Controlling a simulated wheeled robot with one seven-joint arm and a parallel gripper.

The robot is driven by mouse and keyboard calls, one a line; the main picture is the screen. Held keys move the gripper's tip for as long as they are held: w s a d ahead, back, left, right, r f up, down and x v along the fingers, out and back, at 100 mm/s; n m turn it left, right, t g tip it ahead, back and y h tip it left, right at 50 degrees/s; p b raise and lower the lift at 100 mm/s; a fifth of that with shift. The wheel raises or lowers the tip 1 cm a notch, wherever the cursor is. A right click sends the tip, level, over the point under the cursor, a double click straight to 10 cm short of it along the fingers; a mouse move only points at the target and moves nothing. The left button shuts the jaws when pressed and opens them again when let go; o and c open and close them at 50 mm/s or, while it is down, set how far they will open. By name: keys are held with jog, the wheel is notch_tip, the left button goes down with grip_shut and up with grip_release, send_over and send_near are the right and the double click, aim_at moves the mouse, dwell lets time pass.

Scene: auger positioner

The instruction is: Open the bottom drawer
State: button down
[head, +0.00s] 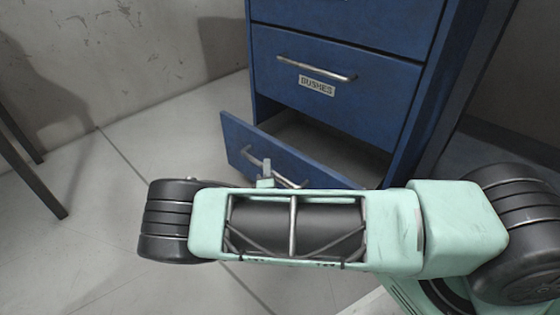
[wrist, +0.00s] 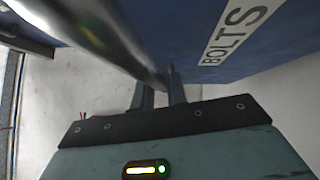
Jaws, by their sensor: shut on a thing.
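The bottom drawer (head: 300,166) of the blue cabinet stands pulled out, and its dark inside shows behind the front panel. Its metal bar handle (head: 290,182) is on the front, partly hidden by my arm in the head view. In the wrist view the handle (wrist: 115,42) runs down to my gripper (wrist: 161,88), beside the drawer front (wrist: 195,30) with a white BOLTS label (wrist: 240,30). My gripper (head: 265,174) is shut on the handle. The exact contact of the fingertips is partly hidden.
The drawer above (head: 340,95), labelled BUSHES, is shut and has its own bar handle (head: 315,68). A dark table-like leg (head: 30,160) stands at the left. The pale floor (head: 110,200) left of the drawer is clear. A grey wall (head: 120,60) is behind.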

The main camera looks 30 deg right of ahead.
jog(key=s+a, duration=0.5)
jog(key=a, duration=0.9)
jog(key=shift+s+a, duration=0.2)
jog(key=shift+a, duration=0.1)
jog(key=c, duration=1.4)
grip_release()
jog(key=shift+s, duration=0.1)
